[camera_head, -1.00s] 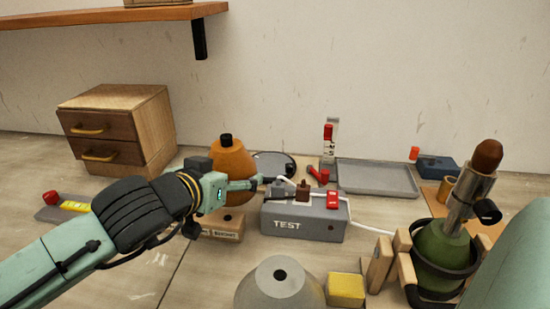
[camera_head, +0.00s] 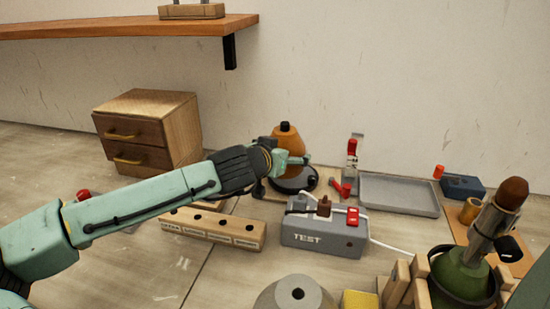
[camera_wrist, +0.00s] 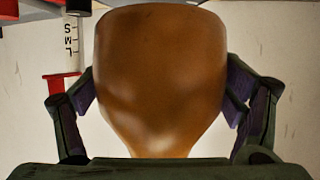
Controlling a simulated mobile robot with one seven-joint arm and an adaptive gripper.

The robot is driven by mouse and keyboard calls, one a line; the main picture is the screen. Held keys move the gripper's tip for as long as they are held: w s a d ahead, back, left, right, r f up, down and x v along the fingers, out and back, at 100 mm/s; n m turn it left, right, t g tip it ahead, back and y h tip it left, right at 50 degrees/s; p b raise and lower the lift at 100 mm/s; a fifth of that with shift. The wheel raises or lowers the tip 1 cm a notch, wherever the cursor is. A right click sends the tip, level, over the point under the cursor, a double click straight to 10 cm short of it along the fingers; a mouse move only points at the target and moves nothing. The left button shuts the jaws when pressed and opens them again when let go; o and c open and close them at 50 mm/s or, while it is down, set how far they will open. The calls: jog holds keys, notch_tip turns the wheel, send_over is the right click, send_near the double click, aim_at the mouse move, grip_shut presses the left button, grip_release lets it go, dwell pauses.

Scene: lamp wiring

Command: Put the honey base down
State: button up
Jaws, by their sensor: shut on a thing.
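The honey base (camera_head: 287,139) is an amber, bulb-shaped lamp body with a black top piece. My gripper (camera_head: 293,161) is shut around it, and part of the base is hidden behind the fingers. In the wrist view the honey base (camera_wrist: 160,70) fills the middle, with a purple-padded finger on either side of it. A dark round plate (camera_head: 297,181) lies just below and in front of the base in the head view. I cannot tell whether the base touches anything beneath it.
A grey TEST box (camera_head: 324,232) stands in front, with a labelled wooden block with holes (camera_head: 212,228) to its left. A grey tray (camera_head: 399,195) lies to the right, and red parts (camera_head: 342,188) lie between. A drawer cabinet (camera_head: 150,130) stands at back left. A green base (camera_head: 462,275) stands front right.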

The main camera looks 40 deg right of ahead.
jog(key=shift+w+d+r, duration=0.15)
jog(key=shift+w+d, duration=0.1)
jog(key=shift+d, duration=0.2)
jog(key=shift+f+p, duration=0.5)
jog(key=shift+f, duration=1.25)
jog(key=shift+f, duration=0.15)
jog(key=o, duration=1.8)
jog(key=shift+a+f, duration=0.1)
jog(key=shift+f, duration=0.05)
